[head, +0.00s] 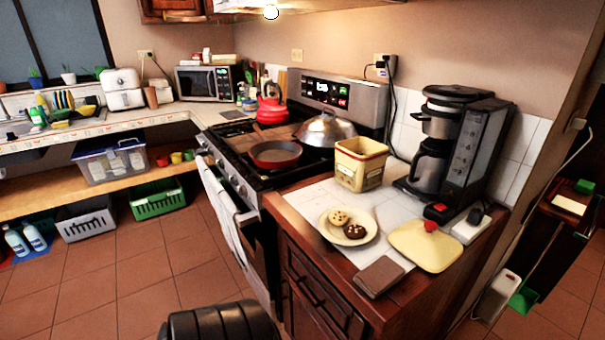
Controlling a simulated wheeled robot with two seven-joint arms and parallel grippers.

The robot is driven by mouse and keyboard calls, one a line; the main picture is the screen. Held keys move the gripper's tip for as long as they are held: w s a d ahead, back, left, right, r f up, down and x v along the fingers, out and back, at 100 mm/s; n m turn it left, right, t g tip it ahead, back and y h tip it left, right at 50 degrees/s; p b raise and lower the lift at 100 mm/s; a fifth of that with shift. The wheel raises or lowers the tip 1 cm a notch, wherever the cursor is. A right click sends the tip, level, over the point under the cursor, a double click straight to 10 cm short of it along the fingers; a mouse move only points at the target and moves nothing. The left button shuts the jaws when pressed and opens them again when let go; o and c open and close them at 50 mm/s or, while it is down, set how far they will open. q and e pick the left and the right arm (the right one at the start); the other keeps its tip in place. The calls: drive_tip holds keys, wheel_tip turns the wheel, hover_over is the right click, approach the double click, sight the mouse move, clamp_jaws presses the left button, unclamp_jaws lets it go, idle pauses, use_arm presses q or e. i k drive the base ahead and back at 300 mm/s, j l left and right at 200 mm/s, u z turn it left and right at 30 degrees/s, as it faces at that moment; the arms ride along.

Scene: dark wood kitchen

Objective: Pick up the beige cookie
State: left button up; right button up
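The beige cookie (339,217) has dark specks and lies on a pale round plate (329,233) on the tiled counter right of the stove. A dark brown cookie (355,231) with light dots lies beside it on the same plate. Neither of my grippers shows in the head view. A black ribbed part of mine (222,322) shows at the bottom edge, well below and left of the plate.
A cream canister (360,164) stands open behind the plate, and a yellow lid with a red knob (426,246) lies to its right. A brown flat item (379,277) lies at the counter's front. A coffee maker (456,150) stands behind. The floor before the stove is clear.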

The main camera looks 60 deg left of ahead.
sight(338, 218)
drive_tip(key=u, duration=1.7)
